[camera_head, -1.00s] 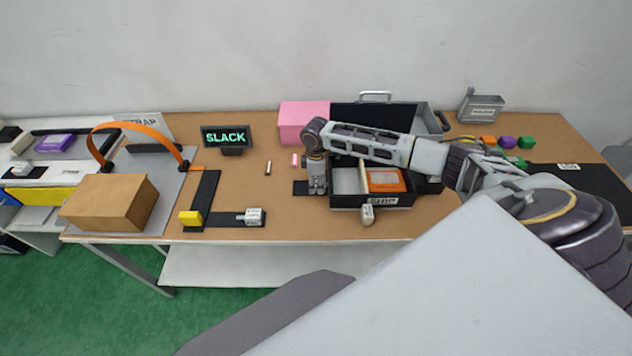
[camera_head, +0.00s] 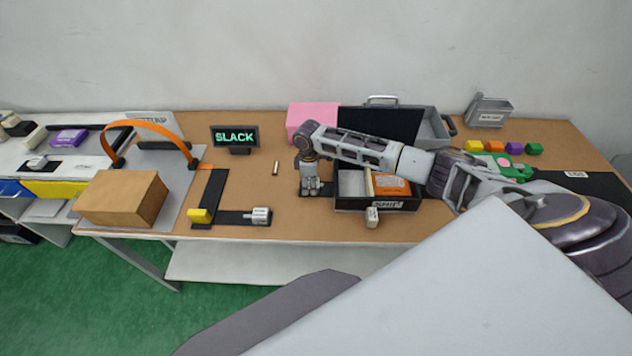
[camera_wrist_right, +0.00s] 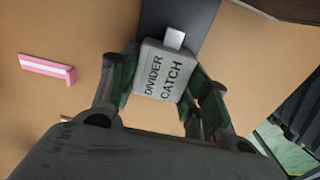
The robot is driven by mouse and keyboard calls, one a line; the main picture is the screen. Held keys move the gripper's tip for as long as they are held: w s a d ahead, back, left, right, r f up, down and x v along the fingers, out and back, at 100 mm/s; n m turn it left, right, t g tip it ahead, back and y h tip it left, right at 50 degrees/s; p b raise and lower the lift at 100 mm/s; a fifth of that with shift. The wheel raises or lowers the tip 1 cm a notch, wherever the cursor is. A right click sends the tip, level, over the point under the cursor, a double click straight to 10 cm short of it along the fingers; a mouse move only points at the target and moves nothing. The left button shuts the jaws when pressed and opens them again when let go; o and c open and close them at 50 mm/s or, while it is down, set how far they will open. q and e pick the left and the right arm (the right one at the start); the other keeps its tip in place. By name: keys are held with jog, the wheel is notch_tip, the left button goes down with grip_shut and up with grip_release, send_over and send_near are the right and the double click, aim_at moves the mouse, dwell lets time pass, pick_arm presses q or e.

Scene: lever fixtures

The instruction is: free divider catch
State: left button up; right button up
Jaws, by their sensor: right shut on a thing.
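The grey block marked DIVIDER CATCH (camera_wrist_right: 165,72) sits between the fingers of my right gripper (camera_wrist_right: 160,95) in the right wrist view. A small white tab sticks out of its far end, over a dark strip (camera_wrist_right: 180,18). In the head view my right gripper (camera_head: 311,189) points down over the dark strip, just left of the black drawer (camera_head: 375,206), and hides the catch. The drawer holds a pale compartment (camera_head: 351,183) and an orange item (camera_head: 390,184). My left gripper is not in view.
A pale block (camera_head: 372,217) is at the drawer's front. Behind are a pink box (camera_head: 312,117) and an open case lid (camera_head: 380,122). Left are a SLACK display (camera_head: 235,138), a yellow-ended slide (camera_head: 200,216) and a cardboard box (camera_head: 123,198). Bare tabletop lies between slide and drawer.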

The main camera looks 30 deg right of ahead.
jog(key=shift+w+a, duration=0.2)
jog(key=shift+a, duration=0.2)
jog(key=o, duration=1.5)
jog(key=shift+w+a, duration=0.1)
jog(key=shift+a, duration=0.05)
jog(key=shift+c, duration=0.2)
jog(key=shift+r, duration=0.15)
notch_tip(320, 180, up, 12)
jog(key=shift+f, duration=0.2)
